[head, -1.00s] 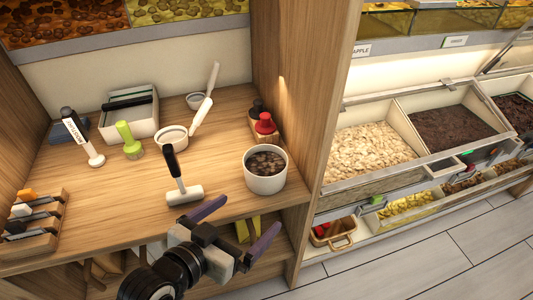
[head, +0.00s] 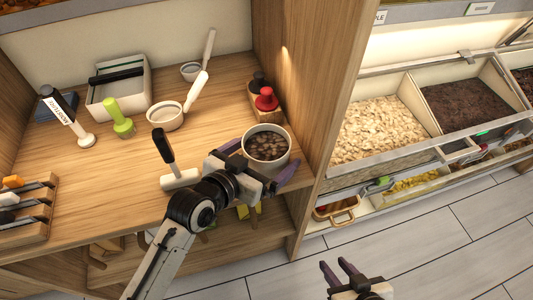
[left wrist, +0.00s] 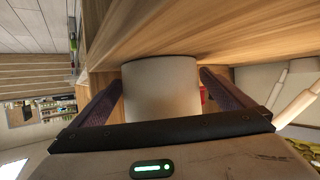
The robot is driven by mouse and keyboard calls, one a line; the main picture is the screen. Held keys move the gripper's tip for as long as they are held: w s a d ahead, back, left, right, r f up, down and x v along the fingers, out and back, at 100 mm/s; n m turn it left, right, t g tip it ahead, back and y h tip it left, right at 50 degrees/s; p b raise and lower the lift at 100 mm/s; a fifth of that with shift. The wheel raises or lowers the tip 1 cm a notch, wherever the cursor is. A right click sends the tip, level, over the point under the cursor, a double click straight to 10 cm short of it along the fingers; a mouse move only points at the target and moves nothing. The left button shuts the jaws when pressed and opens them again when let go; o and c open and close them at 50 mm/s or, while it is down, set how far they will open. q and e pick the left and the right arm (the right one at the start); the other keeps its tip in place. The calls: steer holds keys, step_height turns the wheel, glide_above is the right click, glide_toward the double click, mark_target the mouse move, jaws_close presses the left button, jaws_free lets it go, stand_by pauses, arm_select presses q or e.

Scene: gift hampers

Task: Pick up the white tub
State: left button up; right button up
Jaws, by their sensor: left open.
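The white tub (head: 250,160), round and filled with dark brown pieces, stands upright near the shelf's front right corner. My left gripper (head: 260,160) is open around it, with one purple finger on each side. In the left wrist view the tub's pale wall (left wrist: 160,92) fills the space between the two fingers (left wrist: 162,85). Whether either finger touches the wall is hard to tell. My right gripper (head: 335,263) is low at the bottom of the head view, over the floor, with its fingers apart and nothing between them.
A black-handled white mallet (head: 180,179) lies just left of my left gripper. The wooden side panel (head: 310,110) rises close to the tub's right.

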mark_target(279, 135)
arm_select(q)
steer(key=shift+x, duration=0.9)
steer(key=shift+r, duration=0.15)
steer(key=c, duration=1.1)
steer(key=shift+r, duration=0.15)
steer(key=shift+r, duration=1.55)
steer(key=shift+s, duration=0.1)
steer(key=s+a+b, duration=0.1)
steer(key=s+a, duration=0.8)
steer(key=s, duration=0.5)
steer(key=shift+s+a, duration=0.3)
steer(key=shift+a, duration=0.1)
steer(key=shift+s, duration=0.1)
